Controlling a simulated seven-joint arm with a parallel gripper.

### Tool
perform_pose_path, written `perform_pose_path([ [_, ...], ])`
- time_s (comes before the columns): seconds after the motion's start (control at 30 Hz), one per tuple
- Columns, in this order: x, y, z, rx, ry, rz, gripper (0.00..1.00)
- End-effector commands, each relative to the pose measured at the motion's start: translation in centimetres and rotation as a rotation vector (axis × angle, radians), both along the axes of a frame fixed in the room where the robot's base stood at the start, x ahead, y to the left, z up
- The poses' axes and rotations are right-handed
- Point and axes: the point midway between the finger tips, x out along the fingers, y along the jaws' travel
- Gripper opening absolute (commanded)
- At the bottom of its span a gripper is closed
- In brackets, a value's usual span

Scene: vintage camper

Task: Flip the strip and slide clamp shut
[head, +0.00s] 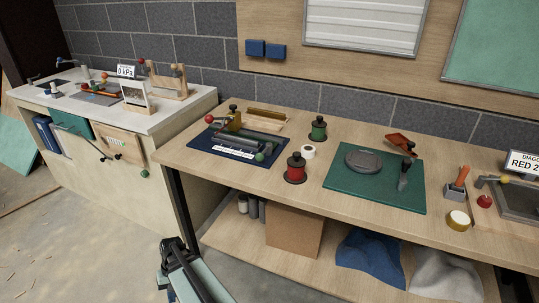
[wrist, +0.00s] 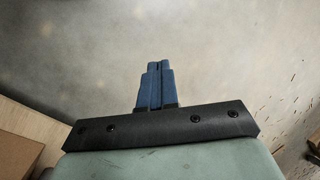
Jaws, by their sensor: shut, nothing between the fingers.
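A clamp-like fixture (head: 240,136) sits on a dark blue mat (head: 199,143) at the left end of the wooden workbench in the head view. It has dark grey bars, a brass-coloured block with a red ball knob (head: 209,118) at its left, and a green knob (head: 260,157) at its front right. A pale marked strip (head: 233,152) lies along its front. Which part is the slide, and whether it is closed, is too small to tell. My gripper (wrist: 155,68) shows in the wrist view with blue fingers together and empty, over bare floor, away from the fixture.
Red (head: 296,168) and green (head: 318,129) spools and a white roll (head: 308,152) stand right of the fixture. A green mat (head: 345,192) holds a grey disc and a dark-handled tool. A white-topped counter (head: 190,108) stands left. Floor before the bench is clear.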

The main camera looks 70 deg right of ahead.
Motion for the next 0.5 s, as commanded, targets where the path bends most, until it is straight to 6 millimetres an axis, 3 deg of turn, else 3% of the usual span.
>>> perform_pose_path([
  [0.2, 2.2, -5.8, 4.4, 0.007, -0.087, -0.116, 0.00],
  [0.5, 3.4, -13.7, 11.0, 0.008, -0.204, -0.258, 0.00],
])
